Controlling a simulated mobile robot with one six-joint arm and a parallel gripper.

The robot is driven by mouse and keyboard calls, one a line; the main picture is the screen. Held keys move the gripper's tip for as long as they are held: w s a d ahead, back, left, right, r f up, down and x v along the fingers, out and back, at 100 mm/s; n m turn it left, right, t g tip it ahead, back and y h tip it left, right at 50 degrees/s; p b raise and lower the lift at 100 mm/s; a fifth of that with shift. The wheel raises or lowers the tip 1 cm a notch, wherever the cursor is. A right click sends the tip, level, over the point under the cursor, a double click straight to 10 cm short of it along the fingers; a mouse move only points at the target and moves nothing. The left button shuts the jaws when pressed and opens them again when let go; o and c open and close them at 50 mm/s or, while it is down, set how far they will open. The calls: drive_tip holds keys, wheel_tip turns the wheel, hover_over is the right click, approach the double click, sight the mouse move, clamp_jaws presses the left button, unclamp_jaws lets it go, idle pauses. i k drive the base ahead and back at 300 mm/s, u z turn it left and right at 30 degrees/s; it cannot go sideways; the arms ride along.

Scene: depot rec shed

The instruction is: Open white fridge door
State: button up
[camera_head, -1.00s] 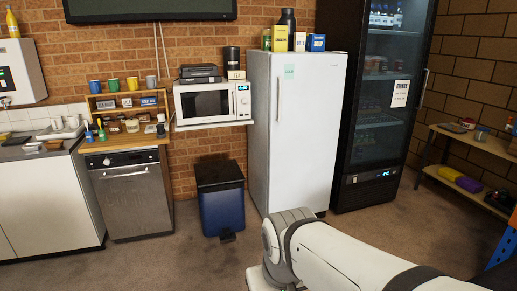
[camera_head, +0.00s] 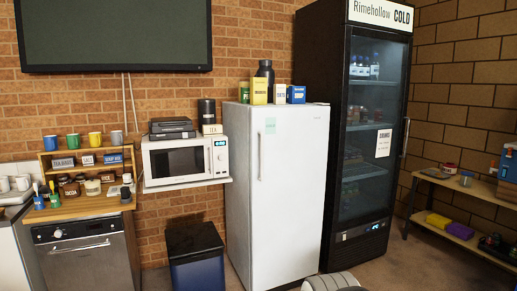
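The white fridge (camera_head: 255,235) stands upright against the brick wall, near the middle of the view. Its white door (camera_head: 292,190) faces me and looks shut. A vertical handle (camera_head: 260,157) runs along the upper left side of the door, and a pale green note (camera_head: 270,126) is stuck near the top. Several boxes and a dark bottle (camera_head: 265,75) stand on top of the fridge. Only a small rounded piece of my arm shows at the bottom edge, in front of the fridge. My gripper is out of view.
A tall black glass-door cooler (camera_head: 365,150) stands right of the fridge. Left are a blue bin (camera_head: 197,272) on the floor and a microwave (camera_head: 183,160) on a wall shelf. A low wooden shelf (camera_head: 465,190) stands at the right wall, with some bare floor before it.

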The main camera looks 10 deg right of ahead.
sight(289, 144)
drive_tip(key=z, duration=0.75)
drive_tip(key=i, duration=2.75)
drive_tip(key=u, duration=0.95)
drive_tip(key=i, duration=0.35)
drive_tip(key=z, duration=0.35)
drive_tip(key=k, duration=0.35)
drive_tip(key=u, duration=0.05)
